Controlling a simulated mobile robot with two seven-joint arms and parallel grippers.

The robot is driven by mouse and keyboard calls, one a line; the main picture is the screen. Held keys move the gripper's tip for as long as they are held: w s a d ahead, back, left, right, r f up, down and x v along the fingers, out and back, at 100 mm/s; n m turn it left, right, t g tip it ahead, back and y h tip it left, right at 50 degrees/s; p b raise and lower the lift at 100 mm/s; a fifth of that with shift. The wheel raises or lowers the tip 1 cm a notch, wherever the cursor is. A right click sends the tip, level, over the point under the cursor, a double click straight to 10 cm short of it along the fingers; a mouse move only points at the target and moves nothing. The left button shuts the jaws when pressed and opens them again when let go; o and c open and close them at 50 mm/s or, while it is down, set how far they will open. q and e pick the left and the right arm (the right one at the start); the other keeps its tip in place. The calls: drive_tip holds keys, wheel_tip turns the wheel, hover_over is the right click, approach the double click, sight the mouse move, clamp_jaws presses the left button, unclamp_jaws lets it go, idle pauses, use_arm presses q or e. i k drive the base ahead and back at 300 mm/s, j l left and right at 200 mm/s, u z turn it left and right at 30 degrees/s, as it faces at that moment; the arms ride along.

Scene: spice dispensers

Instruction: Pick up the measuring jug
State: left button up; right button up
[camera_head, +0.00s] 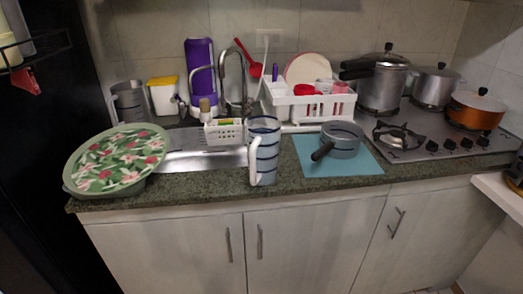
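A tall jug (264,150) with dark horizontal bands and a white handle stands upright at the front edge of the counter, in front of the sink. Its handle faces left and toward me. A second, grey jug-like vessel (129,101) stands at the back left by the wall. I cannot tell from markings which one is the measuring jug, though the banded one stands clear at the front. Neither of my grippers is in view.
A green floral lidded bowl (116,160) lies left of the sink (205,160). A pot (341,139) sits on a blue mat (368,162) right of the banded jug. Behind are a faucet (237,80), a white dish rack (312,107) and a stove (440,135) with several pots.

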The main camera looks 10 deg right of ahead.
sight(263, 132)
drive_tip(key=i+l, duration=0.1)
drive_tip(key=l, duration=0.25)
drive_tip(key=i+l, duration=0.15)
drive_tip(key=l, duration=0.2)
drive_tip(key=i+l, duration=0.1)
drive_tip(key=l, duration=0.25)
drive_tip(key=i+l, duration=0.15)
drive_tip(key=l, duration=0.2)
drive_tip(key=i+l, duration=0.1)
drive_tip(key=l, duration=0.25)
